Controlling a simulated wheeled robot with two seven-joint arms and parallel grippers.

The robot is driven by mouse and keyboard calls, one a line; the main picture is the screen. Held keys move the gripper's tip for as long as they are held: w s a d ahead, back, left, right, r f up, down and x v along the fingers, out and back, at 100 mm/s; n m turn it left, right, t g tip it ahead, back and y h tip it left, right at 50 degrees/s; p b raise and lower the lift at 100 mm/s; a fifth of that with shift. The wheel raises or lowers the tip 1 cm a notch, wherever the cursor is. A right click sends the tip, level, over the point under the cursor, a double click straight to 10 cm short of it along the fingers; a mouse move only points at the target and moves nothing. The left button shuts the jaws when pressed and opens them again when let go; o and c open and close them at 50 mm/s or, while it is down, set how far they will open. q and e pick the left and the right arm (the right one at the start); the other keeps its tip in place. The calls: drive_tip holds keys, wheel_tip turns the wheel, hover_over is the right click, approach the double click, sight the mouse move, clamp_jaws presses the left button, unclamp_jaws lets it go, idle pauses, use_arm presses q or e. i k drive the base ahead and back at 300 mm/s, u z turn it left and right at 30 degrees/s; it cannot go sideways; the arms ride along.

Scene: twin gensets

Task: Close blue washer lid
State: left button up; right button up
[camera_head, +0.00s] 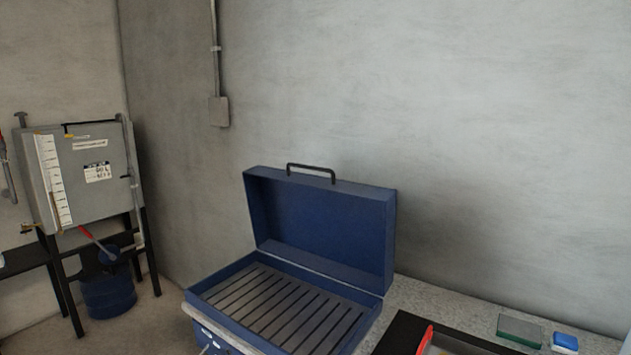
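The blue washer lid (320,223) stands open, raised upright at the back of the blue washer (213,293). A black handle (311,170) is on the lid's top edge. Inside the washer a dark slatted rack (280,308) shows, with nothing on it. The washer's front lower part is cut off by the bottom of the picture. Neither of my grippers is in view.
A grey tank (85,205) stands left.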

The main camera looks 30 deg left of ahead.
sight(343, 231)
drive_tip(key=k, duration=0.5)
drive_tip(key=u, duration=2.3)
drive_tip(key=i, duration=5.2)
drive_tip(key=z, duration=4.2)
